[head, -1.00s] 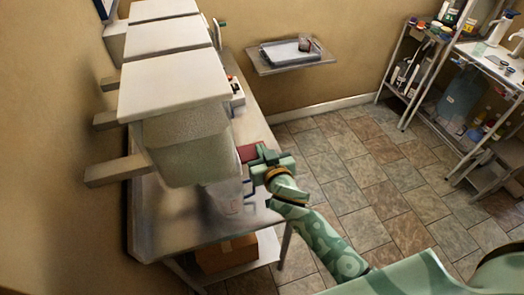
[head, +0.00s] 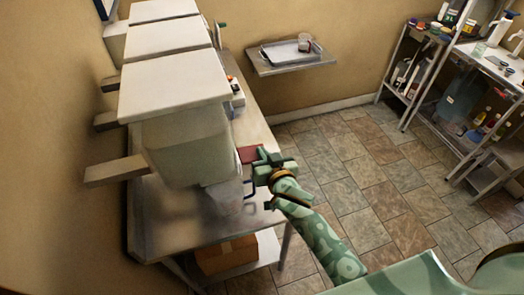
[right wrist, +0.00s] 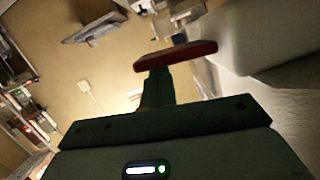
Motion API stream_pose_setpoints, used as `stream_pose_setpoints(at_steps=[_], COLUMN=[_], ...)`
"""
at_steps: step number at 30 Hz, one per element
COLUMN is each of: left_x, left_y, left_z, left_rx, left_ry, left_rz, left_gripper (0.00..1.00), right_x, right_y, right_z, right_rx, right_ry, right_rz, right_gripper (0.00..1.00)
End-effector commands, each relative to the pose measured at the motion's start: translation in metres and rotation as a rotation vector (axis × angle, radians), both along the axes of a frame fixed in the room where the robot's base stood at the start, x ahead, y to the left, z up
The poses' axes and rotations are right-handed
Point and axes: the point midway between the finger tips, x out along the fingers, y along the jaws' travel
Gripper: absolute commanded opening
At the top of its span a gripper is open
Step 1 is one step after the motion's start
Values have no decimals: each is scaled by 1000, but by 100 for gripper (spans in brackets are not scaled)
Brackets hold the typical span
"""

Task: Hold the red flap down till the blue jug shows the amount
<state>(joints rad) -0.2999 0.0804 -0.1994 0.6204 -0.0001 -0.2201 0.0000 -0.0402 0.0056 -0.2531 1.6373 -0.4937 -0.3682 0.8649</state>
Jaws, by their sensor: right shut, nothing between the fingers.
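The red flap (head: 249,154) sticks out at the front of the nearest pale bucket (head: 187,140). My right gripper (head: 260,157) is shut and empty, with its tip at the flap's outer end. In the right wrist view the flap (right wrist: 176,56) lies across the end of the shut fingers (right wrist: 157,88); I cannot tell how hard they press. The clear jug (head: 228,198) with a dark blue handle stands on the metal table below the flap. Its level and any marks are too blurred to read. My left gripper is not in view.
Two more lidded buckets (head: 165,38) stand in a row behind. A wall shelf (head: 291,58) holds a tray and a small cup. A cardboard box (head: 226,254) sits on the lower shelf. The tiled floor to the right is open up to the racks.

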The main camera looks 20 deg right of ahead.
Motion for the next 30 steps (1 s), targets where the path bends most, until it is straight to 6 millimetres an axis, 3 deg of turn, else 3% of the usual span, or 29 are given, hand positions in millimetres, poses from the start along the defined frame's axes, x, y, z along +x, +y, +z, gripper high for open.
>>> stream_pose_setpoints(at_steps=[15, 30], left_x=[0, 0], left_y=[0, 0], left_z=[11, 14], left_rx=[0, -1], left_ry=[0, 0], left_rz=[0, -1], left_gripper=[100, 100], right_x=[0, 0], right_y=[-2, -1], right_z=[-21, -28], right_rx=[315, 408], right_ry=[13, 16], right_rz=[-1, 0], right_gripper=[0, 0])
